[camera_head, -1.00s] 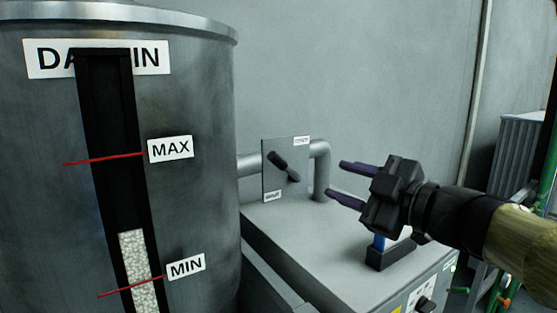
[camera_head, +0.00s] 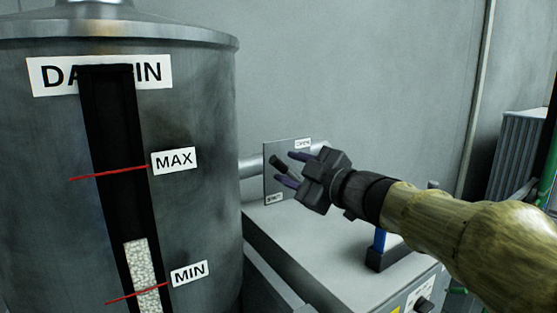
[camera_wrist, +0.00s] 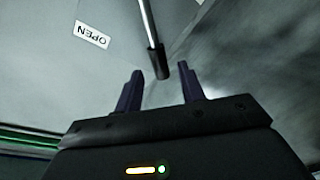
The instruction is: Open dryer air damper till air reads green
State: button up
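The damper is a grey plate (camera_head: 273,191) on the pipe behind the dryer box, with an OPEN label (camera_head: 303,144) at its upper right and another label (camera_head: 274,197) at its lower left. Its dark lever (camera_head: 280,163) points to the upper left. My gripper (camera_head: 287,168) is open at the plate, its purple fingers near the lever. In the wrist view the lever's dark end (camera_wrist: 157,62) lies just beyond and between the two open fingertips (camera_wrist: 160,74). I cannot tell if a finger touches it. The OPEN label also shows there, upside down. No air reading is clearly visible.
A large grey bin (camera_head: 205,130) with a sight window and MAX and MIN labels fills the left. The dryer box top (camera_head: 300,235) lies below my arm, with a blue-stemmed part (camera_head: 380,243) standing on it. A wall is close behind the plate.

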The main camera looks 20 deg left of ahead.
aim_at(281, 165)
jog(key=x, duration=0.4)
jog(key=shift+w+a+p, duration=0.1)
jog(key=shift+a+p, duration=0.05)
jog(key=shift+p, duration=0.25)
grip_shut()
